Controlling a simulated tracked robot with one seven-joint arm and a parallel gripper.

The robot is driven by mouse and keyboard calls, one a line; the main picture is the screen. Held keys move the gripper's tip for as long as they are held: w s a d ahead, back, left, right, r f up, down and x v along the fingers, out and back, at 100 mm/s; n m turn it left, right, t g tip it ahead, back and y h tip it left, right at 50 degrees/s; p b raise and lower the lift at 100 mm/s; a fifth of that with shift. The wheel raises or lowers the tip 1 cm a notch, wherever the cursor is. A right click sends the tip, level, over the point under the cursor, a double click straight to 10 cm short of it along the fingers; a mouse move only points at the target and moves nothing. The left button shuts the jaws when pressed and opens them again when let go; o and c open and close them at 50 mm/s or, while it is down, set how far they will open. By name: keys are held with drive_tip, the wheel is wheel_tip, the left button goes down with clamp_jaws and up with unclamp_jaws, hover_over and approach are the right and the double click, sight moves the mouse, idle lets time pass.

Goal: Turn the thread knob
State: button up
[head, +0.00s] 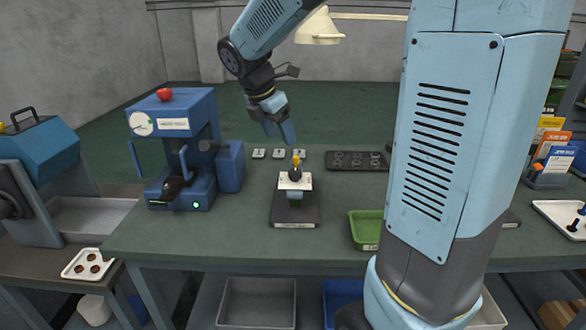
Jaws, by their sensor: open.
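A small fixture (294,220) stands on the green workbench, with a white plate (288,183) on top. A dark knob-like piece with a yellow tip (295,172) stands upright on the plate; I cannot tell for certain that it is the thread knob. My gripper (281,137) is open and empty, pointing down. In the picture it is above and slightly left of the yellow tip, apart from it.
A dark tray with round holes (357,153) lies behind the fixture at right, near several small labelled blocks (279,154). A green bin (365,218) stands at front right. A red round object (164,94) tops the blue machine. Clear bench (243,205) lies left of the fixture.

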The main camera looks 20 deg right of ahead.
sight(295, 170)
drive_tip(key=x, duration=1.3)
drive_tip(key=shift+d+f, duration=0.1)
drive_tip(key=shift+f, duration=0.15)
drive_tip(key=shift+c, duration=0.4)
drive_tip(key=c, duration=1)
drive_tip(key=shift+o, duration=0.2)
